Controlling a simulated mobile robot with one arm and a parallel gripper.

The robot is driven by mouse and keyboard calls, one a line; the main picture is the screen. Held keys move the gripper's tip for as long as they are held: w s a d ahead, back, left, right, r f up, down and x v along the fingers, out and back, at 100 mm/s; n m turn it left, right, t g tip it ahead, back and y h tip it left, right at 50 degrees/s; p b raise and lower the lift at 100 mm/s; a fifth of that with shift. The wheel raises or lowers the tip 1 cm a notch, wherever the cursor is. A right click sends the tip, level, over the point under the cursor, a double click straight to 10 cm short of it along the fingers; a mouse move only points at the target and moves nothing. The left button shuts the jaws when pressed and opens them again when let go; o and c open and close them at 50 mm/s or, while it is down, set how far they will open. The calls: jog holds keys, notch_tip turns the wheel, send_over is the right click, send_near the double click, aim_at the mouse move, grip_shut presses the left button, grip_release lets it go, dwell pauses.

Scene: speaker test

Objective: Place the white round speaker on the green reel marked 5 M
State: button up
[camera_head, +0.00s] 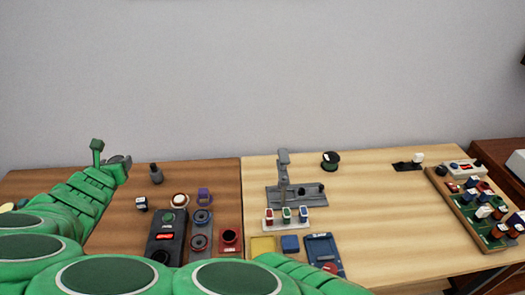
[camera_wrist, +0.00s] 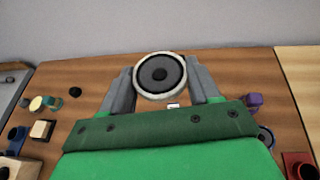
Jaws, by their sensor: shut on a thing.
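The white round speaker (camera_wrist: 160,76), with a white rim and dark grey cone, is between the two grey fingers of my gripper (camera_wrist: 160,70) in the wrist view. My gripper is shut on it, with the cone facing the camera. In the head view my gripper (camera_head: 119,162) is over the back left of the brown table, and the speaker cannot be made out there. A dark green-black reel (camera_head: 330,161) with a small pale label stands at the back of the light table, far to the right of my gripper. Its marking is too small to read.
A grey stand with an upright post (camera_head: 283,172) rises between my gripper and the reel. A black box (camera_head: 166,237) and small parts crowd the brown table (camera_head: 215,172). A full tray (camera_head: 464,215) is at right. The light table (camera_head: 390,235) is clear around its middle.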

jog(key=w+d+r+m+g+h, duration=0.1)
jog(key=w+d+m+h, duration=0.35)
jog(key=d, duration=0.65)
jog(key=w+d+r+m+g+h, duration=0.1)
jog(key=w+d+m+g+h, duration=0.15)
jog(key=w+d, duration=0.65)
jog(key=w+d+m+h, duration=0.2)
jog(key=d+m+h, duration=0.2)
jog(key=d, duration=1)
jog(key=s+d+f+m+g+h, duration=0.1)
jog(key=s+d+m+g, duration=0.25)
jog(key=d, duration=0.75)
jog(key=s+d+f+m+g+h, duration=0.1)
jog(key=s+d+m+g+h, duration=0.2)
jog(key=d, duration=0.8)
jog(key=s+d+f+m+g, duration=0.15)
jog(key=d+m+g, duration=0.3)
jog(key=d, duration=0.55)
send_over(328, 157)
jog(key=shift+n, duration=0.4)
notch_tip(328, 157, down, 13)
jog(key=shift+s+f, duration=0.1)
jog(key=shift+s, duration=0.05)
jog(key=shift+w+f, duration=0.2)
jog(key=shift+f, duration=1.6)
